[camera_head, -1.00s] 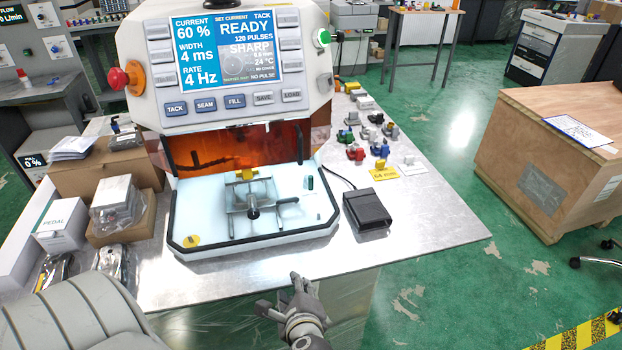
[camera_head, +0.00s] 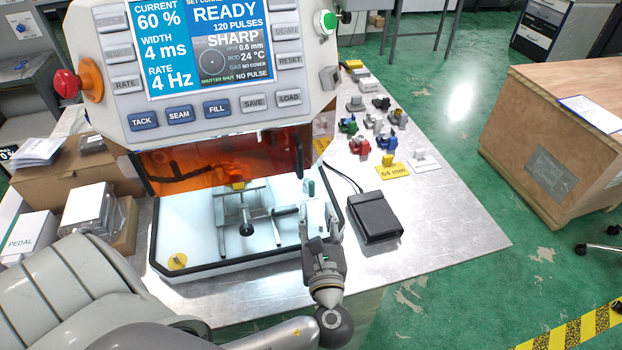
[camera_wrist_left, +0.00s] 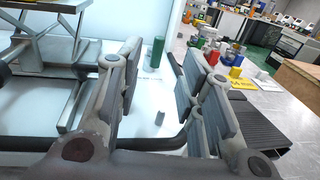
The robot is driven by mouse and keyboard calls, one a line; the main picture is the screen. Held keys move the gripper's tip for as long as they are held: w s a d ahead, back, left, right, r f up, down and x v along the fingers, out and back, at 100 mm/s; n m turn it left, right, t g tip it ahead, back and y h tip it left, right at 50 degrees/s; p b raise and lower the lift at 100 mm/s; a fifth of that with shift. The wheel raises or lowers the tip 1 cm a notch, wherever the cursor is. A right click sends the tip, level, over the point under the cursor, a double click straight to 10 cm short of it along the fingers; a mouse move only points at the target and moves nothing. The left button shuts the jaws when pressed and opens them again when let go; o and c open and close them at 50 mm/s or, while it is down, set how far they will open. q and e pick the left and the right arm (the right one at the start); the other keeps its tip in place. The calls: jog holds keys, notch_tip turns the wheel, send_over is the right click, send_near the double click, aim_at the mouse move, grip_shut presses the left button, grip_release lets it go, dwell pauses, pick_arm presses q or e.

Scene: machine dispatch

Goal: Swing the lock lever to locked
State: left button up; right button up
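The welding machine (camera_head: 215,125) stands on the metal table with its lit white work tray (camera_head: 190,236) open at the front. A metal jack fixture (camera_head: 243,205) stands in the tray, with a yellow part on top, a dark round knob (camera_head: 247,229) in front and a dark-gripped lever (camera_head: 286,211) pointing right. I cannot tell for certain which is the lock lever. My left gripper (camera_head: 320,222) is over the tray's front right edge, right of the lever and apart from it. In the left wrist view its fingers (camera_wrist_left: 160,85) are spread and empty, with the fixture (camera_wrist_left: 70,55) to their left. My right gripper is out of view.
A green peg (camera_wrist_left: 157,52) and a short grey peg (camera_wrist_left: 160,118) stand in the tray, seen between my fingers. A black foot pedal (camera_head: 375,216) lies right of the tray. Small coloured parts stand behind it. Boxes (camera_head: 95,165) crowd the left side.

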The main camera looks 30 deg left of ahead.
aim_at(312, 186)
pick_arm(q)
jog(key=x, duration=0.4)
jog(key=shift+w+a+r+p, duration=0.25)
jog(key=shift+p, duration=0.15)
jog(key=x, duration=0.2)
jog(key=shift+w+a+f, duration=0.15)
jog(key=shift+w+a, duration=0.1)
jog(key=shift+w, duration=0.05)
jog(key=shift+w+a, duration=0.4)
jog(key=shift+w, duration=0.1)
jog(key=shift+w+a, duration=0.1)
jog(key=c, duration=0.7)
grip_shut()
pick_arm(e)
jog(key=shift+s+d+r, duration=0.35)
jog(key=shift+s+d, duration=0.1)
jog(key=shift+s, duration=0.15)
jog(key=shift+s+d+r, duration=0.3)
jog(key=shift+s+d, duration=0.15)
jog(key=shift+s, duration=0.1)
